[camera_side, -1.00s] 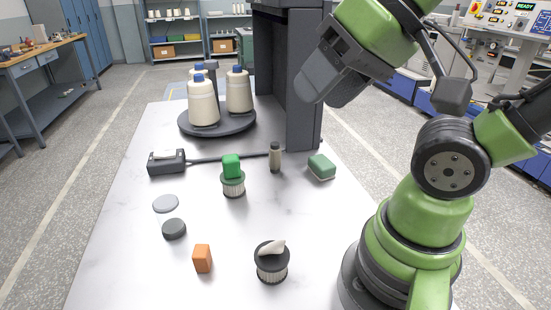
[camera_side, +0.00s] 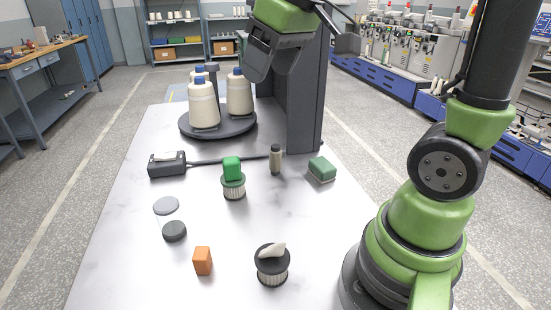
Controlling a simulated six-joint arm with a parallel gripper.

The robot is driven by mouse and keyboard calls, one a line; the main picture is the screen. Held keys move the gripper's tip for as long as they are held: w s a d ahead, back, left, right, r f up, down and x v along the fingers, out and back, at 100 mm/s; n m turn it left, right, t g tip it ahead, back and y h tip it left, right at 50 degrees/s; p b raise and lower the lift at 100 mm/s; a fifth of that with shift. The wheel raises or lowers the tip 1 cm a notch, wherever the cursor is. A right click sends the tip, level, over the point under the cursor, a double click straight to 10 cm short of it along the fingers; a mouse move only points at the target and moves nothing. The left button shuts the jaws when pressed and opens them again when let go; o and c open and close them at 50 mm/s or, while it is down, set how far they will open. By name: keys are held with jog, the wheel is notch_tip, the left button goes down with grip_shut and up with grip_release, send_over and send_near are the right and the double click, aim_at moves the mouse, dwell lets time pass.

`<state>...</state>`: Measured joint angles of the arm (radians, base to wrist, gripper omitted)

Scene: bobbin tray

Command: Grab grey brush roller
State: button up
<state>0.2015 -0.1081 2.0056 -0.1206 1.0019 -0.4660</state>
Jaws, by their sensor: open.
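Two short round rollers with pale ribbed or bristled sides stand on the table. One roller (camera_side: 272,268) has a dark rim and a white piece on top, near the front. The other roller (camera_side: 233,188) has a green block (camera_side: 232,168) on top, mid-table. A small upright grey-olive cylinder (camera_side: 275,160) stands behind them. I cannot tell for certain which is the grey brush roller. My gripper (camera_side: 256,62) is open and empty, high at the back, in front of the dark column and apart from all of these.
Cream cones with blue tops (camera_side: 203,104) stand on a dark round plate (camera_side: 220,131). A dark box (camera_side: 167,165) with a rod, a green sponge-like block (camera_side: 322,169), an orange block (camera_side: 203,261), a grey disc (camera_side: 166,206) and a dark disc (camera_side: 174,231) lie around. The right-centre table is clear.

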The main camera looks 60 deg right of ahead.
jog(key=w+d+f+n+g, duration=0.1)
jog(key=w+d+f, duration=0.3)
jog(key=w+d, duration=0.1)
jog(key=n+g, duration=0.3)
jog(key=n, duration=0.1)
send_over(276, 157)
jog(key=w+d, duration=0.1)
notch_tip(276, 157, down, 14)
jog(key=shift+w+d+f, duration=0.1)
jog(key=shift+d, duration=0.05)
jog(key=shift+g, duration=0.3)
jog(key=f, duration=0.4)
jog(key=shift+d+f, duration=0.25)
jog(key=shift+s+a+f, duration=0.1)
jog(key=shift+f, duration=1.5)
jog(key=shift+s+a+f, duration=0.1)
jog(key=shift+f, duration=1.45)
jog(key=shift+r, duration=0.1)
jog(key=c, duration=1)
